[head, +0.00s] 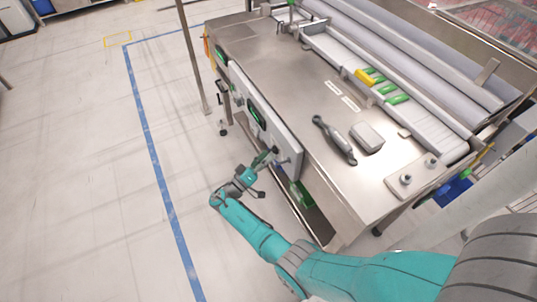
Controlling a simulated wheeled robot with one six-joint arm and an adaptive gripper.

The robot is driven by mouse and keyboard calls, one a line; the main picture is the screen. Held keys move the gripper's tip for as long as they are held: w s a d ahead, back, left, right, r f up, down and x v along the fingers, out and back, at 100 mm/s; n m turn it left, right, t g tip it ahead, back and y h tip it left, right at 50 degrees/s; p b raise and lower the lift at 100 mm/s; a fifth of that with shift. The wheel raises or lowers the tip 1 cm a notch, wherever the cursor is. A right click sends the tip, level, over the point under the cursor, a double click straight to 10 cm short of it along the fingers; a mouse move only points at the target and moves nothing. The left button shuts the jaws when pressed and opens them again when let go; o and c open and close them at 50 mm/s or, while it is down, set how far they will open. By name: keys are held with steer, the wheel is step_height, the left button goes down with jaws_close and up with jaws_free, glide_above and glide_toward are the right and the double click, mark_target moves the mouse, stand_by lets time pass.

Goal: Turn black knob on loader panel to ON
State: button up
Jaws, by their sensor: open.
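The loader panel (287,138) is a pale, upright panel on the left side of the steel machine, with a dark green-lit display. A small dark shape at its lower near end looks like the black knob (275,150); its pointer and ON marking are too small to read. My gripper (266,172) is open in front of the panel's near end, with one finger close to the dark shape. I cannot tell whether they touch. My gripper partly covers the panel's lower edge.
The steel table top (270,57) holds a dark handled tool (334,138) and a grey box (366,137). Green and yellow pieces lie on the white conveyor (425,115). A green object (302,195) sits below the panel. Floor left of the machine is clear, with blue tape (150,150).

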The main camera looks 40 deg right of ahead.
steer(key=v, duration=1)
steer(key=shift+a, duration=0.35)
steer(key=shift+f, duration=0.1)
